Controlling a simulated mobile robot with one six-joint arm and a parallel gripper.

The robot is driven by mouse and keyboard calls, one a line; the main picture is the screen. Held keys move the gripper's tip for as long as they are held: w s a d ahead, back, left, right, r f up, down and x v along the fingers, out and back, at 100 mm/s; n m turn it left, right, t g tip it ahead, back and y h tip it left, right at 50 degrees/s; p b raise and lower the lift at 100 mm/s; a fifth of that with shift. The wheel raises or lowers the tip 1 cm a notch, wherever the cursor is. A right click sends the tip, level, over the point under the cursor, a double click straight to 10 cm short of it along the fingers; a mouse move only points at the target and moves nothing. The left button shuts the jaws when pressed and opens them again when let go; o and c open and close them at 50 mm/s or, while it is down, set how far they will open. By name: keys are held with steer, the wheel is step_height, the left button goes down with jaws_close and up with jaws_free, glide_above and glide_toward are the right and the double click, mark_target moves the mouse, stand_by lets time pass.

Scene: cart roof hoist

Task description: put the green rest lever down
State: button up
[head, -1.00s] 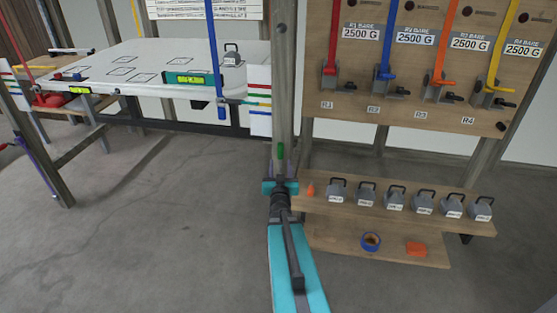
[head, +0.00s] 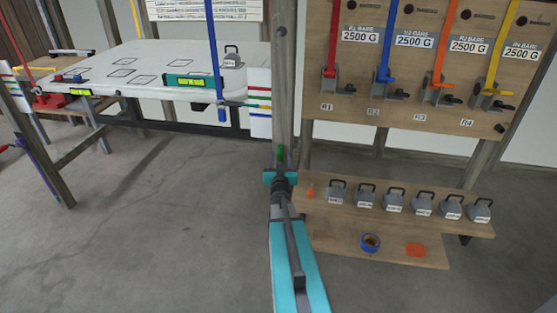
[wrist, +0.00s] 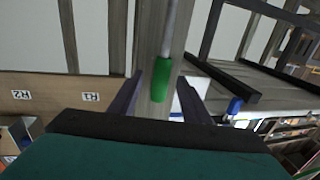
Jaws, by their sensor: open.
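The green rest lever (wrist: 161,82) shows in the wrist view as a green grip on a thin grey rod, in front of a wooden post. My gripper (wrist: 160,88) is open, with one dark finger on each side of the green grip. I cannot tell whether either finger touches it. In the head view the green grip (head: 281,152) is a small patch at the post (head: 284,90), just above my gripper (head: 281,170). My gripper partly hides the lever there.
A white board (head: 145,62) with a green level (head: 192,80) and a grey weight (head: 232,60) is at left. A shelf (head: 330,215) with several weights is at right, below a panel (head: 400,120) of coloured levers. Open floor (head: 150,220) lies at left.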

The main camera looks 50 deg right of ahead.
jaws_close()
steer(key=shift+a, duration=0.15)
steer(key=shift+s, duration=0.1)
steer(key=shift+s+f+b, duration=0.1)
steer(key=shift+b, duration=0.55)
